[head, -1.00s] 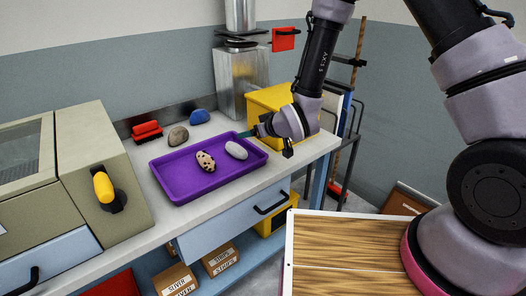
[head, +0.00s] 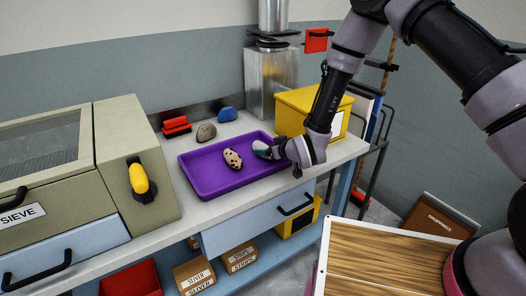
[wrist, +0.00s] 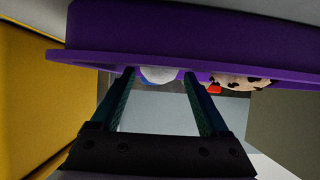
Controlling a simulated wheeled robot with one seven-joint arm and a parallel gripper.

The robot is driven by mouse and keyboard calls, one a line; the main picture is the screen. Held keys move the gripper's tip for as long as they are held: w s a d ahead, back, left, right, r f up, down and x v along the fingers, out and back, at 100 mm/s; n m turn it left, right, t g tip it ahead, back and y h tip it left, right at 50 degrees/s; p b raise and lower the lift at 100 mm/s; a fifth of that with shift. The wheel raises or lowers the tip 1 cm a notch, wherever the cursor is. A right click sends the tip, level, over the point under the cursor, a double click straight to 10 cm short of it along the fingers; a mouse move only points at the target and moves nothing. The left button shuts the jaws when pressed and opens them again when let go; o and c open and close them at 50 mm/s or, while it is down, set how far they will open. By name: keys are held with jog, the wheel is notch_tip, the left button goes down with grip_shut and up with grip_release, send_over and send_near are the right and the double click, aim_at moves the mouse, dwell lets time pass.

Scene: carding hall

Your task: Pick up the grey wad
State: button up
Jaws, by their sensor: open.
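The grey wad, pale and smooth, lies at the right part of the purple tray (head: 212,190). In the wrist view the wad (wrist: 158,76) shows between my two fingertips, cut off by the tray's edge. In the head view my gripper (head: 264,149) covers most of it. My gripper (wrist: 159,82) is open, with its dark green fingers on either side of the wad. I cannot tell whether they touch it. A cream wad with dark spots (head: 233,158) lies to the left in the same tray, and also shows in the wrist view (wrist: 240,81).
Behind the tray on the bench are a brownish-grey lump (head: 206,132), a blue lump (head: 227,114) and a red brush-like block (head: 176,126). A yellow box (head: 295,105) stands close behind my gripper. A beige sieve machine (head: 140,150) stands left.

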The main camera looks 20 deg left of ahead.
jog(key=shift+x, duration=0.9)
jog(key=shift+r, duration=0.1)
jog(key=c, duration=1.1)
jog(key=shift+c, duration=0.2)
